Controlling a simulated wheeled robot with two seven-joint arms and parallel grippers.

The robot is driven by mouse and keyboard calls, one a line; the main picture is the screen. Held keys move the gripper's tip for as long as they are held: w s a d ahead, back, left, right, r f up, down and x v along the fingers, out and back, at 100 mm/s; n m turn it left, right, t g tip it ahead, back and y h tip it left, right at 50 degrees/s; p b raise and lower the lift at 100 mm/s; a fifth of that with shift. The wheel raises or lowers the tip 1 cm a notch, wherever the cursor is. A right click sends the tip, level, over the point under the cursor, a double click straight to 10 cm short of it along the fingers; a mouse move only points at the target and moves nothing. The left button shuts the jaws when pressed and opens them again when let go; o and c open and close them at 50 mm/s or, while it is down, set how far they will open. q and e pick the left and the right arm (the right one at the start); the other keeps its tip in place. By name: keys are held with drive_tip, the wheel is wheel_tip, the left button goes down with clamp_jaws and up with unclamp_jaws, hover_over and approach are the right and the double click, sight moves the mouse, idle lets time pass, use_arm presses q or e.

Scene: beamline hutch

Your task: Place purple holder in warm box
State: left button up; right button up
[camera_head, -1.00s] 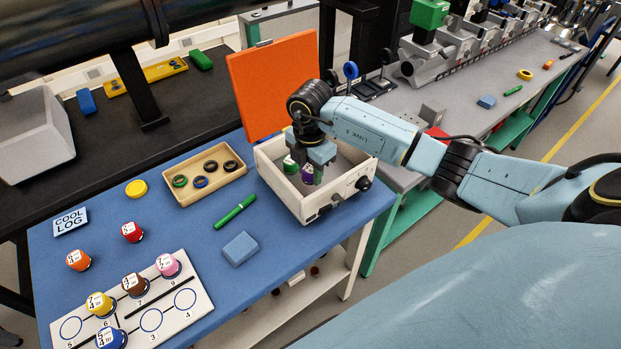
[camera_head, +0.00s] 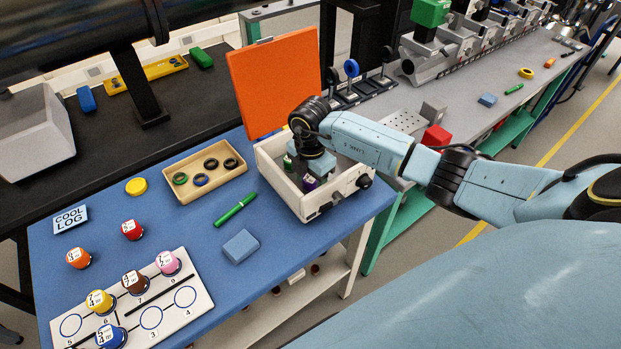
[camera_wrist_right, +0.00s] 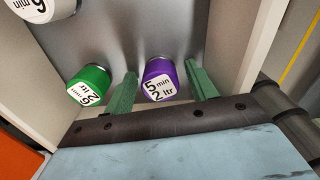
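The warm box (camera_head: 281,184) is a white open-topped box at the right end of the blue table, with its orange lid (camera_head: 272,82) standing up behind it. My right gripper (camera_head: 311,173) reaches down into the box. The purple holder (camera_head: 309,184) is inside the box. In the right wrist view the purple holder (camera_wrist_right: 160,82), labelled "5 min 2 ltr", is between my two green fingers, with a visible gap on each side. The fingers are apart. A green holder (camera_wrist_right: 88,86) is beside the left finger in the box. My left gripper is out of view.
A white-topped holder (camera_wrist_right: 37,8) shows at the wrist view's top left. On the table are a tray of rings (camera_head: 205,172), a green pen (camera_head: 235,209), a blue block (camera_head: 240,247) and a numbered board (camera_head: 180,318) with several holders. The box walls stand close around my gripper.

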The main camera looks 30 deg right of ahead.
sight(310, 178)
wheel_tip(310, 178, up, 12)
drive_tip(key=shift+r, duration=0.25)
idle(0.4)
